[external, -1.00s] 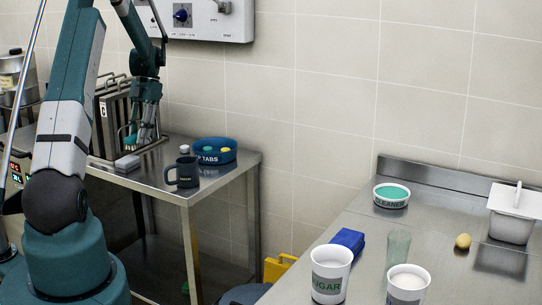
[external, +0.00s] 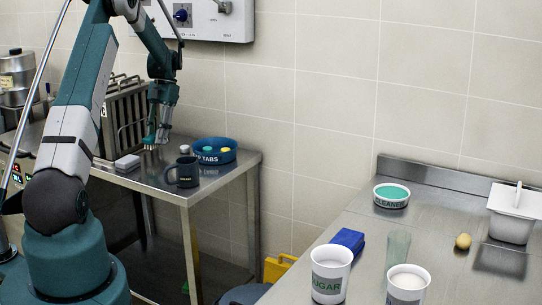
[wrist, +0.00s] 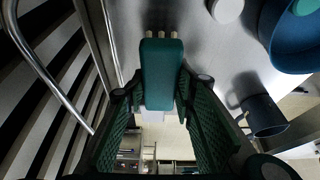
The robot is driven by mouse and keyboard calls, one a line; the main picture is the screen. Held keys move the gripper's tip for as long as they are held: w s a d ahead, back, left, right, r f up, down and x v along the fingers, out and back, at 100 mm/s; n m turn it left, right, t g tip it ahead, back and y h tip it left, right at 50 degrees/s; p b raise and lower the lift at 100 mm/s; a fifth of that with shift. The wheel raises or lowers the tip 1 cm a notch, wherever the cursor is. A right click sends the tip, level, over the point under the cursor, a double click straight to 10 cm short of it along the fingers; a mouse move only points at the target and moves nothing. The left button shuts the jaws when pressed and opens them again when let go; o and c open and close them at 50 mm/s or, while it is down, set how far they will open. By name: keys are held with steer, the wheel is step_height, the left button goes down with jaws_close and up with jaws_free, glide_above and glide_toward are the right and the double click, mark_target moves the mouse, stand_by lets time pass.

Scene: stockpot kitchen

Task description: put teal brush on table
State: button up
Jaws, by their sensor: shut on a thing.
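The teal brush (wrist: 160,80) is between my gripper's fingers in the wrist view, its pale bristles pointing to the top of the picture. My gripper (external: 155,141) is shut on it and points down, low over the metal table (external: 151,180) at the left in the external view. The brush is hard to make out in the external view. I cannot tell whether it touches the table.
A dark mug (external: 184,172) and a blue bowl labelled TABS (external: 215,157) stand right of my gripper. The table's front has some bare room.

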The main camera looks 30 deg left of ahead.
stand_by(0.3)
steer(key=shift+f, duration=1.6)
steer(key=shift+w+f, duration=0.2)
steer(key=shift+f, duration=0.15)
steer(key=shift+f, duration=0.15)
steer(key=o, duration=1)
steer(key=shift+v, duration=3.95)
steer(key=shift+s, duration=0.15)
